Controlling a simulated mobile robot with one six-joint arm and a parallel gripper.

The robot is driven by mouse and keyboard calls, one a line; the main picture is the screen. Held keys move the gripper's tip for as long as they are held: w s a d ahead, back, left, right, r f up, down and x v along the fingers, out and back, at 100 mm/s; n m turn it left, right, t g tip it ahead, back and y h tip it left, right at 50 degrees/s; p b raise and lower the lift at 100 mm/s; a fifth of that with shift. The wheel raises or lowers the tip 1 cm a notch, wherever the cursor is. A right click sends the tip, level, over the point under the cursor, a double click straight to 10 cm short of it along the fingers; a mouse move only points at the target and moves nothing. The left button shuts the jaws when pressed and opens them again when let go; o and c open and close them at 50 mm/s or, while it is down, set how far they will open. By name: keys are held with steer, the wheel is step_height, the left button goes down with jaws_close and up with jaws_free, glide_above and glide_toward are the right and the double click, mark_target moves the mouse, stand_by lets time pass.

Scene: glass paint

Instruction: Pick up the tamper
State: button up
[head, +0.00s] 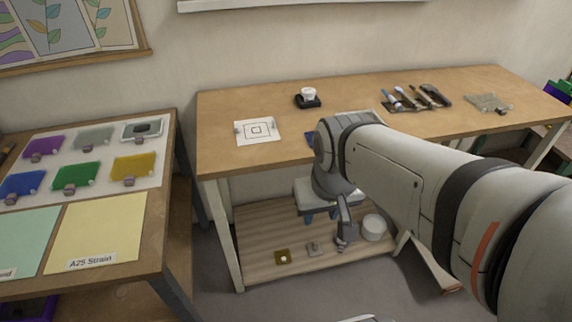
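I cannot tell for sure which thing is the tamper. On the lower shelf lie a small brown square piece with a pale knob (283,256) and a small grey piece with an upright stub (313,248). My gripper (343,242) hangs at the end of my arm, in front of the table and over the lower shelf. It is to the right of both small pieces and appears apart from them.
A white round tub (374,227) stands on the shelf (258,228) right of my gripper. The wooden table (222,120) above holds a white sheet (257,131), a black stand with a white cup (308,98) and several tools (415,97). A side table (150,212) with coloured glass stands left.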

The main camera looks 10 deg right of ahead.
steer(key=shift+w+d, duration=0.1)
steer(key=shift+w, duration=0.05)
steer(key=shift+o, duration=0.4)
